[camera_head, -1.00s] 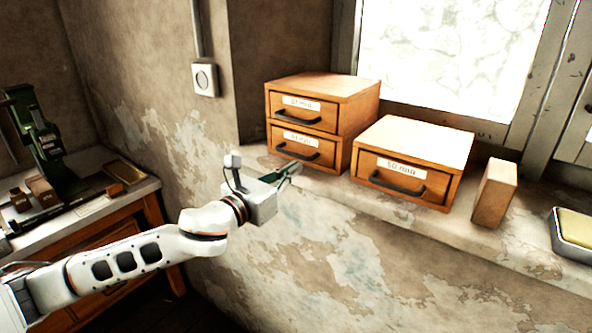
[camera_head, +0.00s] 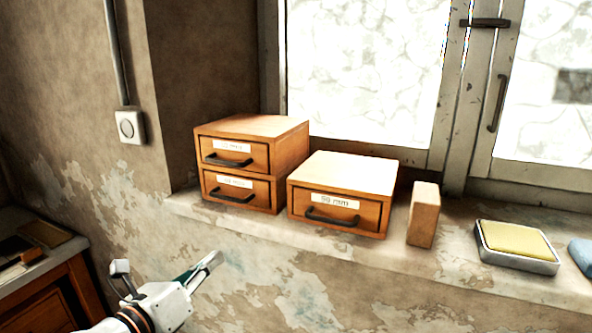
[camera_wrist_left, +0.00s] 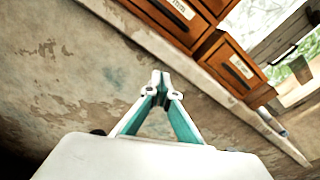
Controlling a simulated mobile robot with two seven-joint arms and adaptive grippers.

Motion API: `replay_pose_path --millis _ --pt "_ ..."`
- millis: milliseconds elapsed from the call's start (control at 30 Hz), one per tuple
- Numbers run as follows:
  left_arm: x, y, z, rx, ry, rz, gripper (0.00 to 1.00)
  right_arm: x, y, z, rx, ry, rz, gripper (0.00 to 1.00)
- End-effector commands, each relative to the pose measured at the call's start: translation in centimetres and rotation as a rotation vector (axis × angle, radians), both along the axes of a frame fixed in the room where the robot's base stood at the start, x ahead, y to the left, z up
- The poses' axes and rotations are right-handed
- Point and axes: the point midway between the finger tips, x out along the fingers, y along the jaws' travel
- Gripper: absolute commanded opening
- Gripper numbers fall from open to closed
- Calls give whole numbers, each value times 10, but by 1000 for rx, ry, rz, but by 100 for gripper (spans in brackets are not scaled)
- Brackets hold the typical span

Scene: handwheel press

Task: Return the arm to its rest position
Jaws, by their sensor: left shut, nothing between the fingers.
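My left gripper (camera_head: 207,268) is at the lower left of the head view, below the window sill and in front of the peeling wall. Its fingers point up and to the right, apart from the drawer boxes. In the left wrist view the fingertips (camera_wrist_left: 160,82) meet, with nothing between them. Most of my left arm lies below the picture's edge. My right gripper is not in view.
A two-drawer wooden box (camera_head: 290,158), a single-drawer box (camera_head: 372,175), a wooden block (camera_head: 424,215) and a tray with a yellow pad (camera_head: 518,266) stand on the sill (camera_head: 460,262). A wooden bench (camera_head: 72,262) is at the lower left. Space before the wall looks clear.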

Motion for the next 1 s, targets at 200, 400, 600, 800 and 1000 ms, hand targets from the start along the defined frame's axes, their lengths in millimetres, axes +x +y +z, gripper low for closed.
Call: replay_pose_path --millis 200,400,600,800,1000 --pt "-17 -21 -111 -651 398 82 0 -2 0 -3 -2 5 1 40" --pt "-55 -21 -214 -1253 712 281 0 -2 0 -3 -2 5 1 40" --pt "-125 -8 -319 -1838 915 586 0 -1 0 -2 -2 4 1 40" --pt "-185 3 -379 -2200 955 821 0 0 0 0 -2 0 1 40" --pt "-203 7 -394 -2298 949 889 0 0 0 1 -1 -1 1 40"
